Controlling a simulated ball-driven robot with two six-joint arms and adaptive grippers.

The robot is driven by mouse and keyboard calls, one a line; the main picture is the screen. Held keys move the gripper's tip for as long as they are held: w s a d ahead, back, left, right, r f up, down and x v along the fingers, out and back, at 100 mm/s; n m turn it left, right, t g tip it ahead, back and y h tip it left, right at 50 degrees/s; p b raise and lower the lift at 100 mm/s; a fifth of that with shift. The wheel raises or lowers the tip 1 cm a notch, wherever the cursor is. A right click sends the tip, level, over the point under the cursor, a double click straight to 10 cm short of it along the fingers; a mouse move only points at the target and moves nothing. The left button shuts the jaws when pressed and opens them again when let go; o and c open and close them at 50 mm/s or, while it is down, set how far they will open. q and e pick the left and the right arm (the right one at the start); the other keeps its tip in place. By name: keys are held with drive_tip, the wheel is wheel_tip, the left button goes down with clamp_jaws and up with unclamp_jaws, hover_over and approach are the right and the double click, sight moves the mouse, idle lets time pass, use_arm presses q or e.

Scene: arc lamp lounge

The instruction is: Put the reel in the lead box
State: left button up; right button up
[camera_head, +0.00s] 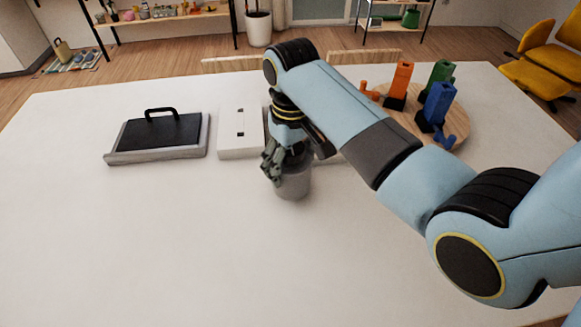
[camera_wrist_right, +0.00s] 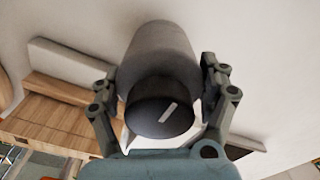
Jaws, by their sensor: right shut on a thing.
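My right gripper (camera_head: 283,168) reaches down from above, its fingers shut on a grey cylinder (camera_head: 293,186). In the right wrist view the cylinder (camera_wrist_right: 160,50) sits between the fingers of the gripper (camera_wrist_right: 162,92), its dark end with a pale mark facing the camera. I cannot tell for certain whether this cylinder is the reel. It is at or just above the white table. A low grey box (camera_head: 160,154) with a black handled lid, which looks like the lead box, stands at the left, apart from the gripper. My left gripper is not in view.
A white box (camera_head: 239,144) with dark slots stands between the grey box and my gripper. A round wooden board (camera_head: 455,122) at the back right holds orange, green and blue pieces. The white table (camera_head: 130,240) is clear at the front left.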

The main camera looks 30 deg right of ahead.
wheel_tip(320, 180, down, 2)
drive_tip(key=shift+f, duration=0.2)
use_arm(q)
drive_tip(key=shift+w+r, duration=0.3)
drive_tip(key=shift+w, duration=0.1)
use_arm(e)
drive_tip(key=shift+f, duration=0.15)
drive_tip(key=o, duration=1.6)
drive_tip(key=shift+f, duration=0.1)
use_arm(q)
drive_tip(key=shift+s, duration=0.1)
